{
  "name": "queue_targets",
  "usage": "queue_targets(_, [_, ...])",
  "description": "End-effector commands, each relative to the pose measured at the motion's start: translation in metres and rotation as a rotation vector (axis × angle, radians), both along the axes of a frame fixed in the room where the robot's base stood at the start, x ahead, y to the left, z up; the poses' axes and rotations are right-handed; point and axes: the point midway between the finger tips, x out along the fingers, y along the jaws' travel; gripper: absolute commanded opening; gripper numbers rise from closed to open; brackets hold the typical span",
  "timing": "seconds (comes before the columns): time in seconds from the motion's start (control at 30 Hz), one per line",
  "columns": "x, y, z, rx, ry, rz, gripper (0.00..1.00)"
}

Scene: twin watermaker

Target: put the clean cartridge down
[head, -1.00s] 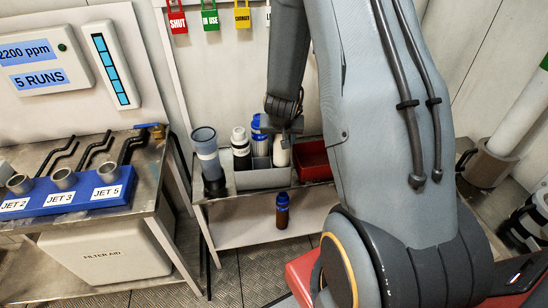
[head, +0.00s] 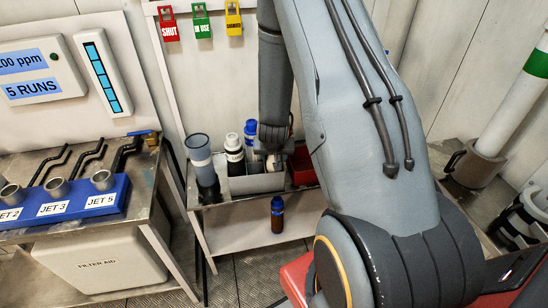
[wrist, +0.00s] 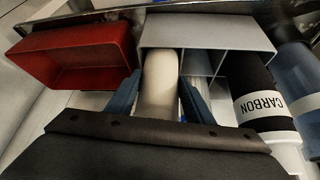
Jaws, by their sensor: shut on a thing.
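The clean cartridge (wrist: 160,85) is a plain white cylinder between the two blue fingers of my gripper (wrist: 159,97) in the wrist view. In the head view my gripper (head: 272,148) is low over the right part of the grey divided rack (head: 258,184), with a bit of the white cartridge (head: 270,164) showing under it. In the wrist view the cartridge's far end lies at the end compartment of the rack (wrist: 215,32), beside the red bin. Whether it touches the rack's floor is hidden.
A black and white carbon cartridge (head: 234,152) and a blue-capped one (head: 250,130) stand in the rack's other compartments. A blue-grey cup (head: 201,165) is left of the rack, a red bin (head: 303,168) right. A brown bottle (head: 278,214) stands on the lower shelf.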

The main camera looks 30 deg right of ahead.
Motion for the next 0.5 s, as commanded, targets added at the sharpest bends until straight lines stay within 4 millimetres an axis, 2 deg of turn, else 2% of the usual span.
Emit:
queue_targets(0.43, [-0.0001,-0.0001,-0.0108,0.000,0.000,0.001,0.21])
queue_targets(0.47, [-0.0003,0.0000,-0.0108,0.000,0.001,0.001,0.49])
queue_targets(0.5, [-0.0004,0.0000,-0.0107,0.000,0.001,0.001,0.56])
